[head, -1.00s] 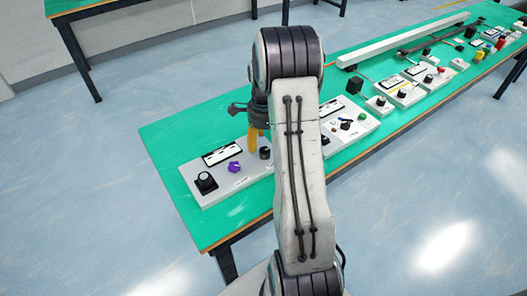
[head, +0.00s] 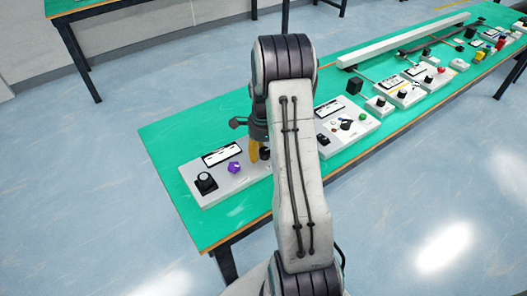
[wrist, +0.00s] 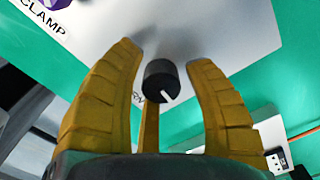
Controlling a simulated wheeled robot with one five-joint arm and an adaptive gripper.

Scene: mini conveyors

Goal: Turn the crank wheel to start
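A black round knob with a white pointer line (wrist: 161,81) stands on the pale panel, between my gripper's spread yellow fingers in the wrist view. The same knob (head: 265,153) shows just right of the fingers in the head view. My gripper (wrist: 163,55) is open, with its fingers around the knob and a visible gap on both sides. A label beside the knob is mostly hidden by a finger. A purple star-shaped knob (head: 235,168) is to the left, marked CLAMP in the wrist view. I cannot make out a clear crank wheel.
A larger black knob (head: 206,183) and a white display (head: 222,154) sit on the same panel (head: 235,187). A second control panel (head: 357,136) lies to the right on the green table (head: 165,143). Further devices and a long white bar (head: 400,42) stand farther along.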

